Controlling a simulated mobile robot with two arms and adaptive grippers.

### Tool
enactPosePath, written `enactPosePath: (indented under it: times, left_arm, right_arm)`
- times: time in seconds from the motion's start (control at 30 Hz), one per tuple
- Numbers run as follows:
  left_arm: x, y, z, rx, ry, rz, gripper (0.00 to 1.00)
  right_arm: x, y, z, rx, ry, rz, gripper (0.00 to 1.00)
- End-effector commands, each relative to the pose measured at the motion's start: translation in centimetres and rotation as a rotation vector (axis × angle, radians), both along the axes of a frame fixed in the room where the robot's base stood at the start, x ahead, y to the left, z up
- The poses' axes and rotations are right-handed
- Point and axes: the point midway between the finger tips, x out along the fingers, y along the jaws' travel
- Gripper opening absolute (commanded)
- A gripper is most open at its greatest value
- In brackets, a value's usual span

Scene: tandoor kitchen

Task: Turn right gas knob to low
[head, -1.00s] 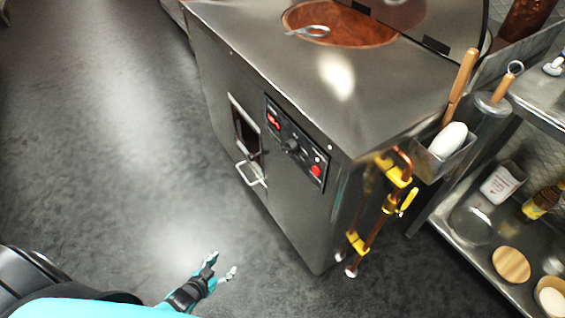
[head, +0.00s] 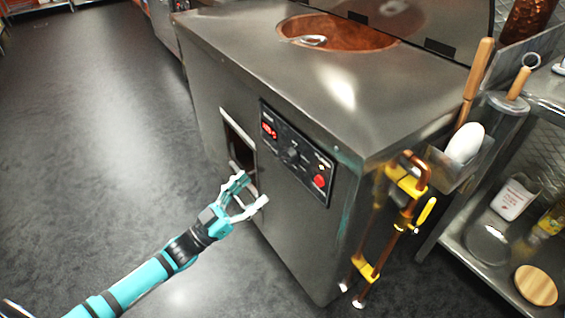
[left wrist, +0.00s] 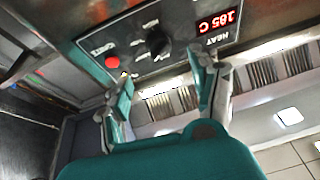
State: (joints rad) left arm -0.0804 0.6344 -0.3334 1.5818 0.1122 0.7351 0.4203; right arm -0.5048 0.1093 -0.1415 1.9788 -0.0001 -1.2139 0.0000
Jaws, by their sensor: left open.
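The tandoor's control panel (head: 297,152) is on the front of the steel cabinet, with a red display at left, a dark round knob (head: 293,155) in the middle and a red button (head: 319,181) at right. In the left wrist view the black knob (left wrist: 158,43) shows beyond my fingers, beside a display reading 185 C. My left gripper (head: 254,193) is open and empty, below and left of the panel, in front of the cabinet. It also shows in the left wrist view (left wrist: 163,105), apart from the knob. My right gripper is not in view.
A hatch opening (head: 238,145) with a handle is left of the panel. Copper pipes with a yellow valve lever (head: 425,212) run down the cabinet's right side. A steel shelf (head: 478,262) stands at right. The floor at left is clear.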

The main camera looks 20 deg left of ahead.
Motion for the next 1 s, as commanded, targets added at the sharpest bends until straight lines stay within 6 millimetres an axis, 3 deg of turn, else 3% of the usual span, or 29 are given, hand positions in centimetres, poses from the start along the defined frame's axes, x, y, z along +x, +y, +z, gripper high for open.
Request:
enactPosePath:
  times: [0.3, 0.5, 0.93, 1.0]
  left_arm:
    - [5.2, -3.7, 2.7, -0.001, -0.003, 0.000, 0.63]
    - [7.4, -5.2, 3.6, 0.000, 0.000, 0.001, 0.63]
    - [8.1, -5.8, 4.0, 0.002, 0.002, 0.002, 0.63]
    - [8.1, -5.8, 4.0, 0.002, 0.002, 0.002, 0.55]
  right_arm:
    - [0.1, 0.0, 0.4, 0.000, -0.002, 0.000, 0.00]
    - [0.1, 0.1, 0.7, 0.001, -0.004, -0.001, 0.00]
    - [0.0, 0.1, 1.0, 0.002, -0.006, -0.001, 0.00]
    - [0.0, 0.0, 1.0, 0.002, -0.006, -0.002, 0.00]
